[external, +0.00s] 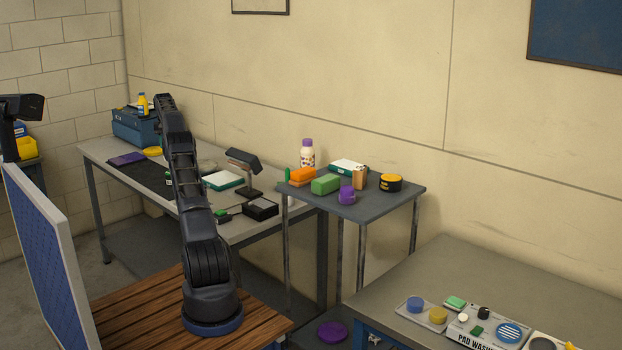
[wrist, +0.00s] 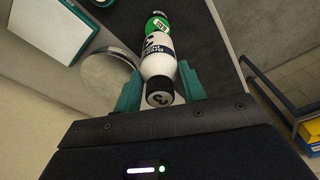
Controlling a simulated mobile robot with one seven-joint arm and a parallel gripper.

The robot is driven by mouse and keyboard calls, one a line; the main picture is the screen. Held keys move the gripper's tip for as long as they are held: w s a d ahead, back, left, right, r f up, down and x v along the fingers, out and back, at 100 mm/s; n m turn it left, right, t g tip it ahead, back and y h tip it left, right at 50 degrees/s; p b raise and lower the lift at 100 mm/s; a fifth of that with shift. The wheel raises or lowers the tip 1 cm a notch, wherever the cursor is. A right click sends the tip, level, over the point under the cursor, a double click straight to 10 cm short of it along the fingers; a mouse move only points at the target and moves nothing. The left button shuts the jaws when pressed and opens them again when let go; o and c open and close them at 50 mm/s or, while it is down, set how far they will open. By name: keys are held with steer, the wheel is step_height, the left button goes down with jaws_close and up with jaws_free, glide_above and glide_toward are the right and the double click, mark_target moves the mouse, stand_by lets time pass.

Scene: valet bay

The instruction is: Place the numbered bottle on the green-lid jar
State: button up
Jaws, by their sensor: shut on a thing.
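My gripper (wrist: 161,88) is shut on the numbered bottle (wrist: 158,66), with one teal finger on each side in the wrist view. The bottle is white with dark print, a dark band marked with a numeral, and a black end towards the camera. Just beyond its far end is a green round part with a white label, perhaps the green-lid jar (wrist: 157,25); I cannot tell if the two touch. In the external view my arm reaches over the long grey table, and my gripper and the bottle are mostly hidden behind it.
A round silvery dish (wrist: 105,68) lies left of the bottle. A green-edged white tray (external: 223,181), a dark lamp-like stand (external: 243,165) and a black box (external: 260,208) stand right of my arm. A purple pad (external: 127,159) and blue toolbox (external: 135,127) are at the far left.

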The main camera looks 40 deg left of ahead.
steer(key=shift+f, duration=3)
steer(key=o, duration=1.1)
steer(key=shift+f, duration=0.15)
steer(key=shift+c, duration=0.2)
steer(key=r, duration=0.4)
steer(key=d+r, duration=0.1)
steer(key=r, duration=0.7)
steer(key=shift+s+d, duration=0.2)
steer(key=shift+s, duration=0.1)
steer(key=shift+r, duration=0.1)
